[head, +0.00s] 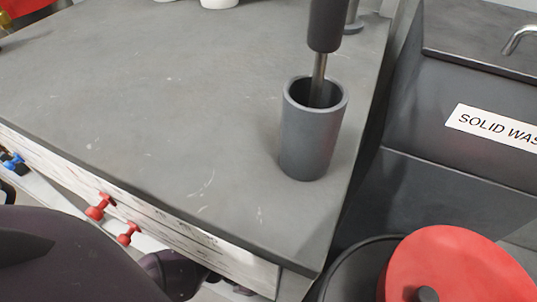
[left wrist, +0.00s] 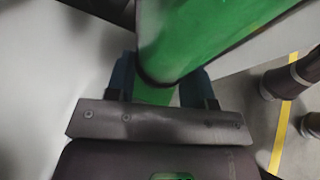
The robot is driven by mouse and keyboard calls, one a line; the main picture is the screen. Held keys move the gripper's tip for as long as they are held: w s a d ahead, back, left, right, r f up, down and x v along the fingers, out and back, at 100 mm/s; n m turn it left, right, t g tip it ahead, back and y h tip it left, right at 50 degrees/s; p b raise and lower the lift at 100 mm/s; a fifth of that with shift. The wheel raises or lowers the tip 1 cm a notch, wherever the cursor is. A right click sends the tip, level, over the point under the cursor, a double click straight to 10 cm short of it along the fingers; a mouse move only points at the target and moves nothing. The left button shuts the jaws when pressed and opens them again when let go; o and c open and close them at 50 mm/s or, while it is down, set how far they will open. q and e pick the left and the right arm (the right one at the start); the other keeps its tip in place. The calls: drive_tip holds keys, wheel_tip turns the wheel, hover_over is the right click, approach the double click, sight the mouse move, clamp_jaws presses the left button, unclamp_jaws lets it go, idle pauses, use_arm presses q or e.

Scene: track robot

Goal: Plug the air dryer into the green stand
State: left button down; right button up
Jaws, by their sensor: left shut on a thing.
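In the left wrist view my left gripper (left wrist: 158,84) has its two blue fingers on either side of a green part and is shut on it. This green object (left wrist: 195,35) is wide above the fingers, with a dark ring at its lower edge and a narrower green piece below between the fingers. I cannot tell whether it is the air dryer or the green stand, as only part of it shows. No other green object shows in the head view. My left gripper is outside the head view, and my right gripper is in neither view.
A grey worktop (head: 150,95) is mostly clear. A dark grey cup (head: 308,135) near its right edge holds a dark-handled tool (head: 326,25). Red valve knobs (head: 100,205) stick out below the front edge.

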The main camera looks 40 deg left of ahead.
use_arm(q)
drive_tip(key=shift+f, duration=0.25)
drive_tip(key=shift+c, duration=2.1)
unclamp_jaws()
drive_tip(key=shift+s+a+r, duration=0.25)
drive_tip(key=shift+a+r, duration=0.05)
drive_tip(key=shift+a, duration=0.15)
drive_tip(key=p+v, duration=0.2)
drive_tip(key=v, duration=0.6)
drive_tip(key=shift+r, duration=0.1)
drive_tip(key=shift+s+a+r, duration=0.25)
drive_tip(key=shift+s+a, duration=0.15)
drive_tip(key=shift+a, duration=0.15)
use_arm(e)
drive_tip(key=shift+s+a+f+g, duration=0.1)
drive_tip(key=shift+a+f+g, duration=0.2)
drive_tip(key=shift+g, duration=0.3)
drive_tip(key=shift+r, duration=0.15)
